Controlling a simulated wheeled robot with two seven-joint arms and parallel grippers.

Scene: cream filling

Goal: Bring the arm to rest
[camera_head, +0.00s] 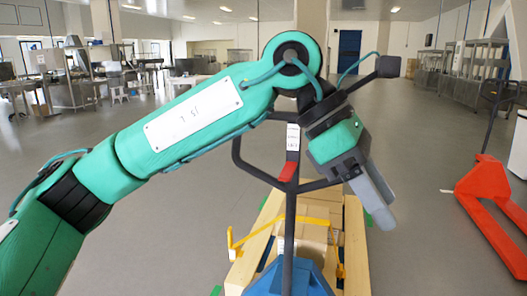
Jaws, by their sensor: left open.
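My left arm, green with black joints, comes in from the left and reaches across the middle of the view. My left gripper (376,203) hangs at its end, pointing down and slightly right. Its grey fingers overlap from this angle, so the gap between them is hard to see; it is open and nothing shows in it. It appears in front of a dark handle loop (240,160) with a red lever (287,172); I cannot tell whether they touch. My right gripper is not in view.
Below, the handle's shaft meets a blue base (290,281). An orange pallet jack (490,190) stands at right. Grey floor (420,230) lies clear between them.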

